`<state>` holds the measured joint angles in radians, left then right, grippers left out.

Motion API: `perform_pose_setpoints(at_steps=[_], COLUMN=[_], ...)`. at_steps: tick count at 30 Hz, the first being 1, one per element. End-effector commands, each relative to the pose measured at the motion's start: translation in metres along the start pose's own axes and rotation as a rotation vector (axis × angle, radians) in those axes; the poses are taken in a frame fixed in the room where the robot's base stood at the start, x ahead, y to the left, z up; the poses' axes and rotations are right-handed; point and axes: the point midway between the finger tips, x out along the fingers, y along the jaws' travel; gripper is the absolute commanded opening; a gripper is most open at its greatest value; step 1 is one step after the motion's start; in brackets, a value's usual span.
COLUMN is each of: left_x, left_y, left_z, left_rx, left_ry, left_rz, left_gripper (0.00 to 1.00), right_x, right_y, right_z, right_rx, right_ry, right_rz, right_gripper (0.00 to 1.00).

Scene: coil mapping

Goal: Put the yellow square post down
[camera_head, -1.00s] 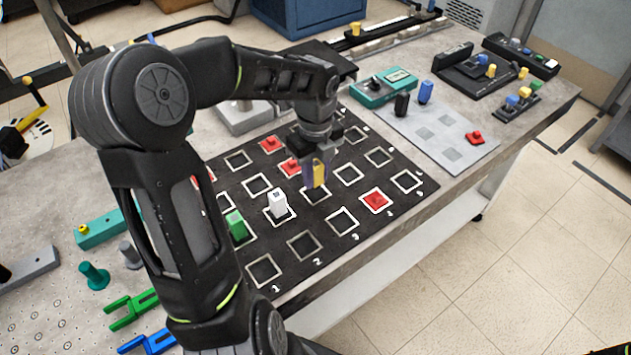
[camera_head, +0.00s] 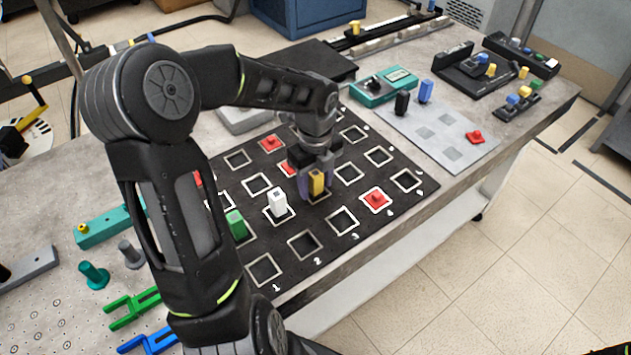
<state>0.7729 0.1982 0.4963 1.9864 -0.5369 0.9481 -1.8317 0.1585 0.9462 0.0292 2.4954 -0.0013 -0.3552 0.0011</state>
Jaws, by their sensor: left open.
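The yellow square post (camera_head: 316,184) stands upright at a white-outlined square of the black mat (camera_head: 330,268), in the row between the white post and the outer squares. My left gripper (camera_head: 316,180) is open, with its fingers still around the post from above. The fingers hide part of the post and most of its square, so the contact at its foot is hard to see.
A white post (camera_head: 277,204) and a green post (camera_head: 236,225) stand to the left on the mat. A grey board (camera_head: 425,135) with black and blue posts is farther right. Several outlined squares are empty.

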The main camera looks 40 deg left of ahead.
Motion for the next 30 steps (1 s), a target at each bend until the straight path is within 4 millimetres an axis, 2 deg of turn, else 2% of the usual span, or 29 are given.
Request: perform_pose_setpoints(at_steps=[5, 11, 24, 30], left_x=[-0.001, -0.016, -0.101, -0.121], left_y=[0.000, -0.001, -0.001, 0.000], left_z=[0.000, 0.001, 0.001, 0.001], left_rx=[0.000, -0.002, -0.001, 0.000], left_ry=[0.000, -0.003, -0.003, -0.001], left_rz=[0.000, -0.002, -0.004, -0.001], left_gripper=[0.47, 0.47, 0.47, 0.47], right_x=[-0.001, -0.001, 0.000, 0.001], right_y=[0.000, -0.001, 0.000, 0.000], right_z=[0.000, 0.000, 0.000, 0.000], right_rx=[0.000, 0.000, 0.000, 0.000], right_ry=[0.000, 0.000, 0.000, 0.000], right_rz=[0.000, 0.000, 0.000, 0.000], right_gripper=[0.36, 0.36, 0.36, 0.36])
